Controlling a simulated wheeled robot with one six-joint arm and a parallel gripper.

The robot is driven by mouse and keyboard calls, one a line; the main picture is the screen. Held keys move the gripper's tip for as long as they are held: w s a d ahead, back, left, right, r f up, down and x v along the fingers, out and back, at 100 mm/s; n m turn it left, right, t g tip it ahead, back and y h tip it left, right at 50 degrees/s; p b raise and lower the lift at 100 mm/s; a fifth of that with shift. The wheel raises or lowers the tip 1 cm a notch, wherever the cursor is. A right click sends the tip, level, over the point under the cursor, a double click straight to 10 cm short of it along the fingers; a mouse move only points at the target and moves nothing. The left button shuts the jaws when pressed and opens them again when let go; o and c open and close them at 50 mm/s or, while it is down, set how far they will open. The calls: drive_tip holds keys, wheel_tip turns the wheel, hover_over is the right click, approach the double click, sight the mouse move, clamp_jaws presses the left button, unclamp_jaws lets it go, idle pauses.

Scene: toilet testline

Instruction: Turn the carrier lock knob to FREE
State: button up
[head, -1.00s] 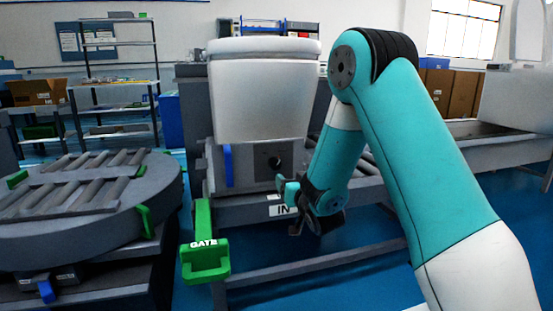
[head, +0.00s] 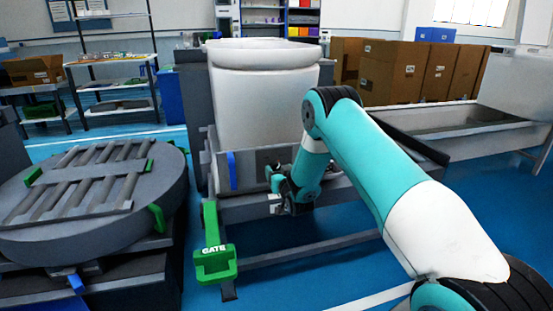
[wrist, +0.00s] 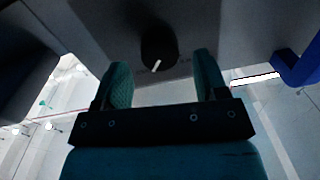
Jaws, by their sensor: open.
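The carrier lock knob (wrist: 159,46) is a dark round knob with a white pointer line, on the grey panel in the wrist view. Its pointer slants toward the bottom of that view. Faint lettering beside the knob is too small to read. My gripper (wrist: 162,62) is open, with one finger on each side of the knob's lower edge in the wrist view. I cannot tell whether the fingers touch it. In the head view my gripper (head: 274,187) is at the front panel of the carrier under the white toilet (head: 262,100), and it hides the knob.
A blue lever (head: 232,171) is left of my gripper; it also shows at right in the wrist view (wrist: 300,62). A green GATE handle (head: 214,250) stands lower left. A round roller turntable (head: 95,195) is at left. Blue floor is open in front.

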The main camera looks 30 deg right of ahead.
drive_tip(key=shift+x, duration=1.2)
drive_tip(key=shift+f, duration=0.1)
drive_tip(key=c, duration=0.9)
